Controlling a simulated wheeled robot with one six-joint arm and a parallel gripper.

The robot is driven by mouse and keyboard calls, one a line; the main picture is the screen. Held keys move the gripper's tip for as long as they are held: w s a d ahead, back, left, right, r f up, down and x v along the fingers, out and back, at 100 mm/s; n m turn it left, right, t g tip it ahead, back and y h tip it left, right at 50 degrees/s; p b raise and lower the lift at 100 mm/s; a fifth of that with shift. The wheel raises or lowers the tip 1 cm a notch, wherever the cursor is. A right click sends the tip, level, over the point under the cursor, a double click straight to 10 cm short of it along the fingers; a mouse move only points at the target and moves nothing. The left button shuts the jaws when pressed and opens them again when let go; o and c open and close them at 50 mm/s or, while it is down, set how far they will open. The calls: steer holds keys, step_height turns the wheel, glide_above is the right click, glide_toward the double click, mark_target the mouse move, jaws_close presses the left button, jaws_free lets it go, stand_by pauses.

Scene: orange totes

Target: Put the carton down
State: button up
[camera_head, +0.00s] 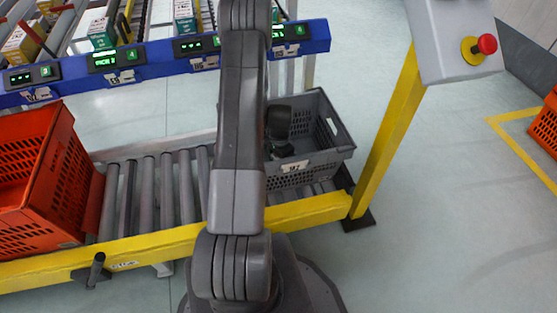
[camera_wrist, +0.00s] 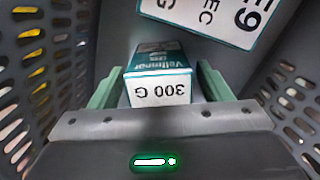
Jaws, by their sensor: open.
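In the wrist view a small teal and white carton (camera_wrist: 160,85) marked "300 G" lies inside the grey tote (camera_wrist: 75,65). My gripper (camera_wrist: 158,82) is open, with one green finger on each side of the carton. A gap shows at least on the right side; contact on the left cannot be told. In the head view my arm reaches down into the grey tote (camera_head: 318,165), which stands on the roller conveyor. The arm hides part of the tote, and the carton cannot be seen there.
An orange tote (camera_head: 70,190) stands at the left of the rollers (camera_head: 150,190). A yellow rail (camera_head: 310,210) runs along the front. A yellow post (camera_head: 388,130) with a red button (camera_head: 487,44) stands right of the grey tote. A blue display bar (camera_head: 150,65) crosses behind.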

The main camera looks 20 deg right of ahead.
steer(key=shift+r+p, duration=0.5)
steer(key=shift+r, duration=0.05)
step_height(320, 180, up, 12)
steer(key=p, duration=0.2)
steer(key=shift+d+f, duration=0.2)
steer(key=shift+d, duration=0.1)
